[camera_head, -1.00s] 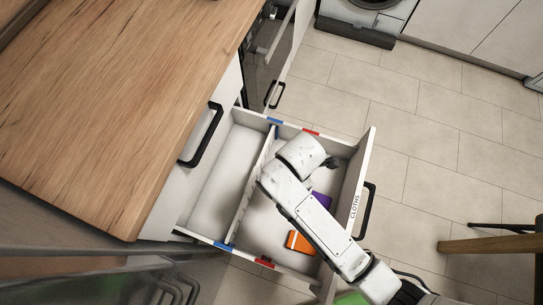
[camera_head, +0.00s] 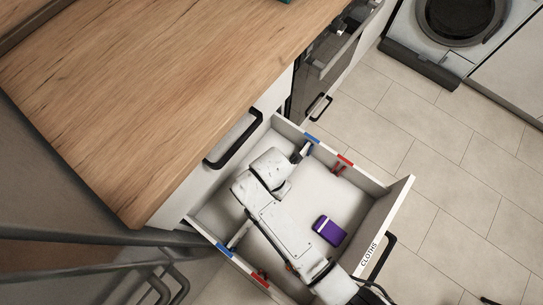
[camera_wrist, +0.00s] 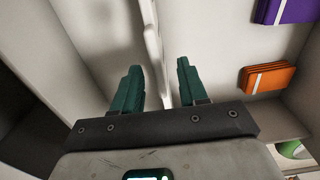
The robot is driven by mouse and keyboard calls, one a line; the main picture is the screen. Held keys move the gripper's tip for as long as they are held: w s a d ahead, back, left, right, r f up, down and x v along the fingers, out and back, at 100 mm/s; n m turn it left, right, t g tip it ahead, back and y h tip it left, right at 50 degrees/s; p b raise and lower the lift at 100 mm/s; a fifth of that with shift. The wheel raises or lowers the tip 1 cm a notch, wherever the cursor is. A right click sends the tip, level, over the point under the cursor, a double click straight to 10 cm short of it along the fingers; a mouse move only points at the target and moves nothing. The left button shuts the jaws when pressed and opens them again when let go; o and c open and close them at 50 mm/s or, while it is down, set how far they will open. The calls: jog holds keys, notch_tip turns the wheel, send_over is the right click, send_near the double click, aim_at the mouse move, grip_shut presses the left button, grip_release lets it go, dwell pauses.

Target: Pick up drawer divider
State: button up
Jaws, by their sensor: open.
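The drawer divider is a thin white upright panel running across the open drawer (camera_head: 385,219). In the head view its middle is hidden by my arm, and an end shows near the blue mark on the lower-left side (camera_head: 224,249). In the wrist view the divider (camera_wrist: 153,35) runs away between the two green fingertips of my gripper (camera_wrist: 158,68). The fingers are apart, one on each side of the panel, with a gap to it on both sides. My gripper is mostly hidden by my arm in the head view.
A purple cloth (camera_head: 329,230) lies in the drawer's front compartment; an orange cloth (camera_wrist: 268,78) shows beside it in the wrist view. Red marks (camera_head: 345,160) sit on the drawer sides. The wooden worktop (camera_head: 150,90) borders the drawer. A washing machine (camera_head: 460,25) stands beyond the open floor.

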notch_tip(320, 180, down, 5)
jog(key=shift+w+r+b, duration=0.15)
jog(key=shift+r+b, duration=0.05)
jog(key=shift+b, duration=0.2)
jog(key=shift+c, duration=0.4)
grip_shut()
